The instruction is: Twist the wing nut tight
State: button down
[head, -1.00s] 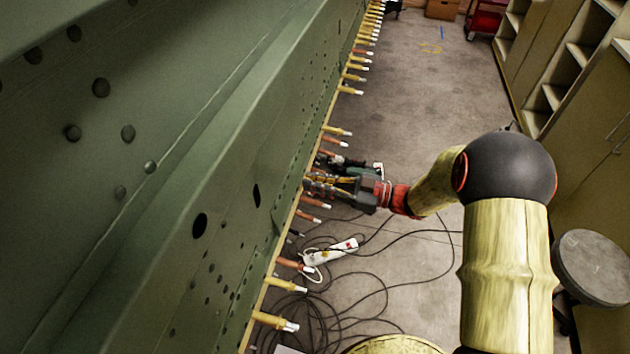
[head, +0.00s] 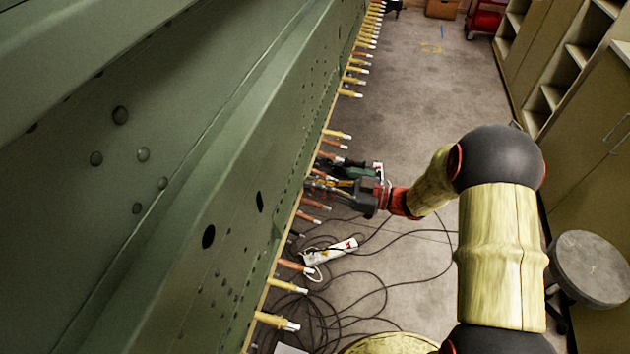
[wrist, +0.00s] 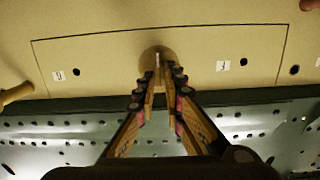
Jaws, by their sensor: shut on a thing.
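My gripper (wrist: 160,84) reaches up to a tan panel (wrist: 105,62) in the wrist view. Its two fingers are closed in on a small pale stud with a round tan base (wrist: 157,62). The wing nut is between the fingertips and mostly hidden by them; its wings cannot be made out. In the head view my gripper (head: 312,184) is at the edge of the green fuselage skin (head: 225,185), among the row of protruding fasteners, and its tips are hard to make out there.
Several orange and yellow fasteners (head: 287,285) stick out along the skin edge, close to my gripper. Cables and a white power strip (head: 331,251) lie on the floor below. A round stool (head: 592,268) and cabinets (head: 583,150) stand at the right. The aisle floor is open.

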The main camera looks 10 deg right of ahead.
jog(key=c, duration=2)
grip_release()
jog(key=shift+w+d, duration=0.1)
jog(key=v, duration=1.2)
jog(key=shift+f, duration=0.1)
